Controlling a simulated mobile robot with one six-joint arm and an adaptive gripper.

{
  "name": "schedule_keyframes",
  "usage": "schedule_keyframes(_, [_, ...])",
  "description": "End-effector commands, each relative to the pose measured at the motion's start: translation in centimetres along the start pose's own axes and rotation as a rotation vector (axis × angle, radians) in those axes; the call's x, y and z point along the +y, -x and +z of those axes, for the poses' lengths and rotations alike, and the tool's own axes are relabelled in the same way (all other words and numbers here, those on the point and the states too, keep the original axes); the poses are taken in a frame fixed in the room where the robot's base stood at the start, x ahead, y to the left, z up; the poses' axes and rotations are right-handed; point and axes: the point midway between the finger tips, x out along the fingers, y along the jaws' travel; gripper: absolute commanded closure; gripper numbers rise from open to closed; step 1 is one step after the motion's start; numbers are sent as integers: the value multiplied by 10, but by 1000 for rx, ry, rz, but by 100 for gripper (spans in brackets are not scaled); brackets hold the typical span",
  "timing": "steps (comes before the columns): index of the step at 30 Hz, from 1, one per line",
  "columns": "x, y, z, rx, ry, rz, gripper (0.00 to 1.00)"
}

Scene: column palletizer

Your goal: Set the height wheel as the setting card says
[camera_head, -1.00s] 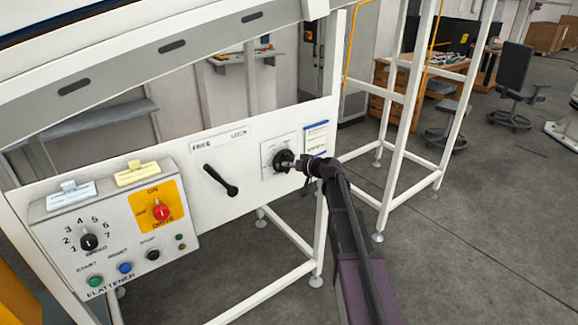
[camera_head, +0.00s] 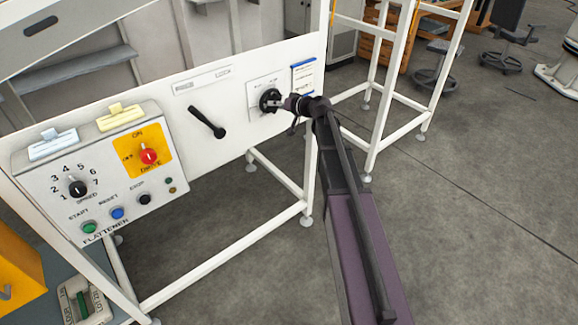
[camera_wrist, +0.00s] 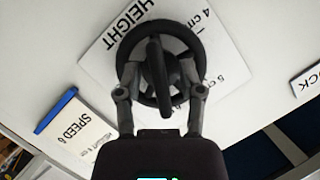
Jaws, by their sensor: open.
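The black height wheel (camera_head: 269,101) is on a white plate marked HEIGHT (camera_wrist: 128,24) on the machine's white panel. In the wrist view the wheel (camera_wrist: 137,43) is a ring with a thick bar across it, and plate marks "4 cm" and "5 cm" are partly readable; the wheel and gripper hide the rest. My gripper (camera_wrist: 160,92) is open, its fingers on either side of the wheel's lower part; contact is unclear. The blue-topped setting card (camera_head: 303,78) hangs right of the wheel.
Left of the wheel are a black FREE/LOCK lever (camera_head: 206,122) and a control box (camera_head: 100,205) with a speed knob, a red drive switch and coloured buttons. White frame legs (camera_head: 312,165) stand near my arm. Open floor lies to the right.

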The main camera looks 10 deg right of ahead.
Motion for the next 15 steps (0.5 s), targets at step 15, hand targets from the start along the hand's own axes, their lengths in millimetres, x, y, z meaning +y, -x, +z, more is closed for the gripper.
schedule_keyframes(15, [3,-1,2,0,-451,-186,50])
